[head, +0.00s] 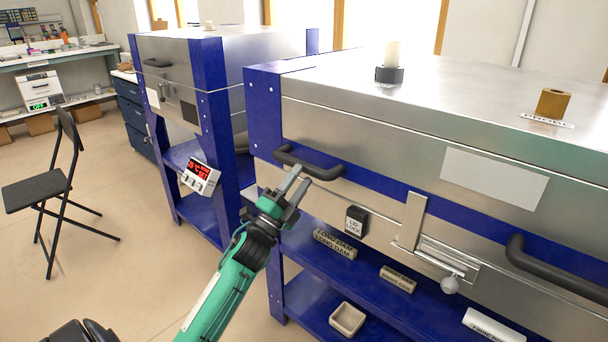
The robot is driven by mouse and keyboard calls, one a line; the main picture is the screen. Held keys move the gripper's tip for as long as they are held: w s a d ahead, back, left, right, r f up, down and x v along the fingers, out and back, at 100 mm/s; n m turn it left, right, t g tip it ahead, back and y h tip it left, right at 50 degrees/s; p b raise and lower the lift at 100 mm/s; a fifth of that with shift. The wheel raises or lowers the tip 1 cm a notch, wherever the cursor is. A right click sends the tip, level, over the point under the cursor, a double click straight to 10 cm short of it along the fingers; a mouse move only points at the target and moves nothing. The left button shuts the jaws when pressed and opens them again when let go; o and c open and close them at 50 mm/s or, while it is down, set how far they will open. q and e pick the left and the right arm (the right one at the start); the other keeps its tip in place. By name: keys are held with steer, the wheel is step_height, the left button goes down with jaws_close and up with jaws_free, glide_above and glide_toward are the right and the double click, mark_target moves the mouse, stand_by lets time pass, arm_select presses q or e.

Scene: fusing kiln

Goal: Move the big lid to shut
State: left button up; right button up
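The big lid (370,125) is the broad steel top of the near kiln. It lies low and level over the kiln body, and I see no clear open gap; I cannot tell if it is fully seated. A dark bar handle (312,166) is at its front left, and another handle (560,275) is at the right. My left gripper (297,182) is just below the left handle, with its two grey fingers apart and pointing up at it. Nothing shows between them, and I cannot tell whether they touch the handle. My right gripper is not in view.
A lid lock box (356,221) and a steel latch (413,222) are on the kiln front. Labelled dams (335,243) and a small tray (347,319) are on the blue shelves below. A second kiln (215,75) stands behind left. A black chair (50,190) stands on open floor.

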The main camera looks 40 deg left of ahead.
arm_select(q)
steer(key=v, duration=1.1)
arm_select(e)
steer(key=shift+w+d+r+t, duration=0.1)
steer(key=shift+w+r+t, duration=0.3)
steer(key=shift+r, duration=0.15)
arm_select(q)
steer(key=shift+d+f, duration=0.1)
